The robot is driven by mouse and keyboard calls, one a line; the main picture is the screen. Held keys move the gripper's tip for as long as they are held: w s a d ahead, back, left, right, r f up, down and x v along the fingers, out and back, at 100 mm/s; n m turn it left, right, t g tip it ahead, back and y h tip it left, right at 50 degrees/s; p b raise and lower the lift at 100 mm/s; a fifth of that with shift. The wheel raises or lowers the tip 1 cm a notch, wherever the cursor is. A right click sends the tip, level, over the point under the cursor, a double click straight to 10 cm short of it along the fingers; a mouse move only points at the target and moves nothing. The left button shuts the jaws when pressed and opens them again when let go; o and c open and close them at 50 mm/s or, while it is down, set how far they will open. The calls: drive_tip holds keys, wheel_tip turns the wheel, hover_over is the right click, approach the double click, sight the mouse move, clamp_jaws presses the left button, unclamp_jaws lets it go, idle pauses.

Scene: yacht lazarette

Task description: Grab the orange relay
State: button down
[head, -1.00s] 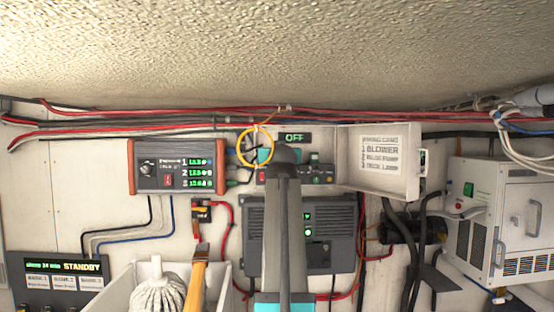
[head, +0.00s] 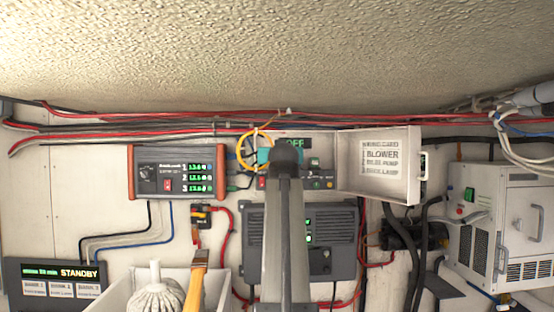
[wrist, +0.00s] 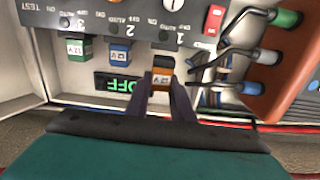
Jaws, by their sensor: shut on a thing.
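In the wrist view the orange relay (wrist: 162,77), with a dark top and a 12V label, sits between the fingertips of my gripper (wrist: 161,88). The fingers are shut on it. It is in line with the switch column marked 1 on the grey panel (wrist: 120,20). I cannot tell whether it is seated in a socket or clear of it. A blue relay (wrist: 119,52) and a green relay (wrist: 76,47) stand in the row beside it. In the head view my arm hides the gripper's fingers and the orange relay.
An OFF display (wrist: 118,84) is close to the relays. Black cables with green and blue plugs (wrist: 282,18) crowd the right side in the wrist view. The open box lid (head: 378,165) stands to the right in the head view. A yellow cable loop (head: 247,148) hangs at the left.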

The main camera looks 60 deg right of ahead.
drive_tip(key=p+v, duration=0.3)
drive_tip(key=v, duration=1.1)
drive_tip(key=shift+s+p, duration=0.2)
drive_tip(key=shift+p, duration=0.2)
drive_tip(key=shift+a, duration=0.15)
idle(0.4)
